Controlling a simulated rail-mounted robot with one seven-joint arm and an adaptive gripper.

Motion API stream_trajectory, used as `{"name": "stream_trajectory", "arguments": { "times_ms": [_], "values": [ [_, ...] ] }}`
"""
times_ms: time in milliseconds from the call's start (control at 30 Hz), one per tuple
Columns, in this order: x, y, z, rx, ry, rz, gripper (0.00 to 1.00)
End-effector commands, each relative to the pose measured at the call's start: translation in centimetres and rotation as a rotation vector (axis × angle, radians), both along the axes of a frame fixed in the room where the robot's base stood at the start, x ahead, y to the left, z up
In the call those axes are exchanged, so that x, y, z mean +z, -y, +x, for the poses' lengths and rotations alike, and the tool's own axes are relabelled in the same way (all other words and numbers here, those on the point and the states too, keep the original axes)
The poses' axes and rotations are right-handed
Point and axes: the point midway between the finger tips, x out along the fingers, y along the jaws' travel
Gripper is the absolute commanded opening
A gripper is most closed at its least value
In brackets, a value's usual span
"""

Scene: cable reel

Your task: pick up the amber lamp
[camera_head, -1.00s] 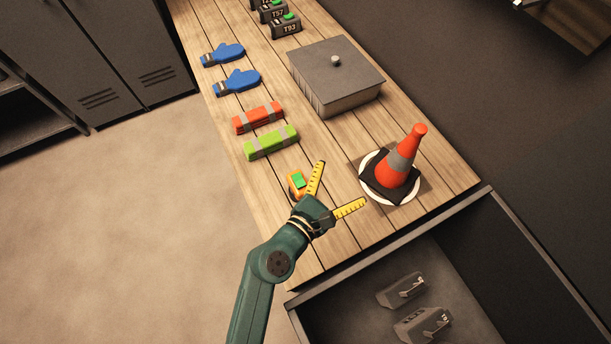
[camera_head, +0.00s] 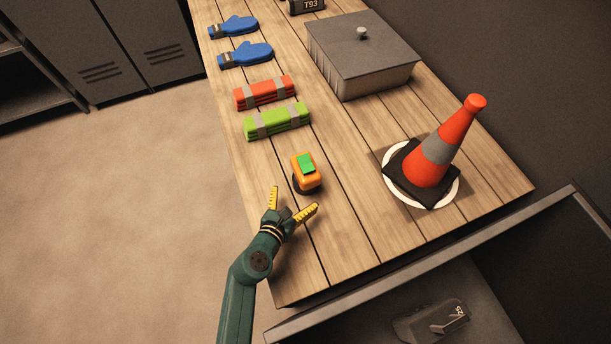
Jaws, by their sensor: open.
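The amber lamp (camera_head: 308,177) is a small orange body with a green top and a dark base. It stands on the wooden table (camera_head: 345,215) near its left edge. My gripper (camera_head: 295,200) is open, with two yellow ruled fingers spread apart. It is empty and sits just in front of the lamp, a little to its lower left. The fingers point up the picture toward the lamp, with a small gap visible. I cannot tell how high the fingers are above the table.
An orange cone (camera_head: 444,152) stands on a white plate at the right. Folded green (camera_head: 277,121) and red (camera_head: 264,91) vests, blue mittens (camera_head: 245,55) and a grey lidded box (camera_head: 362,58) lie farther back. An open drawer (camera_head: 400,285) is at the front.

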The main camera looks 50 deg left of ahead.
Motion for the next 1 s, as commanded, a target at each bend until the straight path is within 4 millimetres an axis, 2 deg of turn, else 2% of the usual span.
{"name": "stream_trajectory", "arguments": {
  "times_ms": [33,167,367,500,733,1000],
  "values": [
    [-0.7,-0.4,0.8,-0.001,0.001,0.000,1.00],
    [-1.1,-0.8,1.9,0.000,0.000,0.000,1.00],
    [-3.2,-2.0,4.4,0.000,0.002,0.002,1.00],
    [-3.4,-2.6,5.9,0.000,0.001,0.002,1.00],
    [-3.2,-2.6,6.0,0.000,0.000,-0.001,1.00],
    [-3.2,-2.6,6.0,0.000,0.001,0.000,0.48]
  ]
}}
